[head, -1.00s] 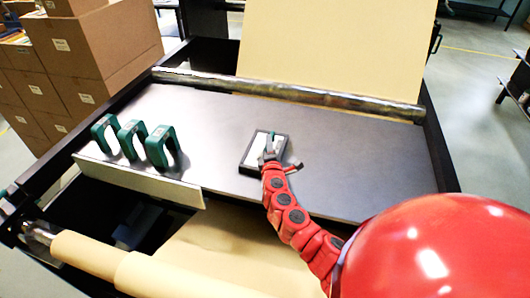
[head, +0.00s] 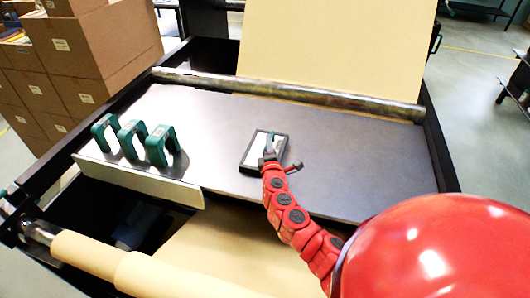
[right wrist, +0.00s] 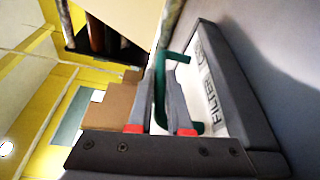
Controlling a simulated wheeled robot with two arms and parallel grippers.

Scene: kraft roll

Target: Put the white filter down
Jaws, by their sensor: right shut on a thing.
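The white filter (head: 256,158) is a flat panel with a white face and a dark frame. The gripper also shows in the right wrist view (right wrist: 156,85). My left gripper is not in view.
Several green handles (head: 160,143) stand in a row at the tabletop's left, behind a pale strip (head: 135,181). A metal bar (head: 290,94) crosses the back. A kraft roll (head: 120,270) lies in front. The grey tabletop (head: 350,160) is clear right of the filter.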

